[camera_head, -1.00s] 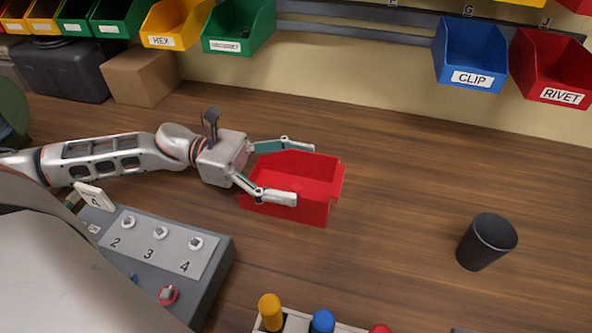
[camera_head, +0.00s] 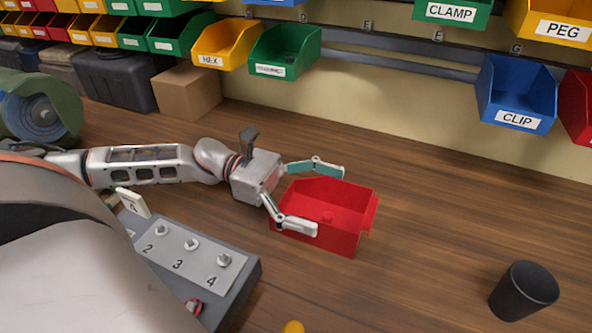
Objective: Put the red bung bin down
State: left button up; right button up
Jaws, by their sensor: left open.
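The red bin (camera_head: 345,205) stands upright on the wooden bench (camera_head: 440,215), its open top facing up. A small red thing shows inside it. My left gripper (camera_head: 330,202) is open, with one finger along the far side of the bin and the other along the near side. I cannot tell whether the fingers touch its walls. The bin's left end is partly hidden by the gripper. My right gripper is not in view.
A grey numbered box (camera_head: 190,262) stands at the lower left, close to my left arm. A black cup (camera_head: 523,291) stands at the right. A cardboard box (camera_head: 187,92) is at the back. Labelled bins, including a blue CLIP bin (camera_head: 516,95), hang on the wall.

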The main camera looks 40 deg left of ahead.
aim_at(298, 213)
pick_arm(q)
jog(key=p+v, duration=0.1)
jog(key=v, duration=0.4)
jog(key=shift+a+r, duration=0.1)
jog(key=p+v, duration=0.1)
jog(key=v, duration=0.4)
jog(key=shift+s+a+p, duration=0.1)
jog(key=shift+a+p, duration=0.2)
jog(key=shift+p, duration=0.1)
jog(key=shift+s+a, duration=0.1)
jog(key=shift+a, duration=0.2)
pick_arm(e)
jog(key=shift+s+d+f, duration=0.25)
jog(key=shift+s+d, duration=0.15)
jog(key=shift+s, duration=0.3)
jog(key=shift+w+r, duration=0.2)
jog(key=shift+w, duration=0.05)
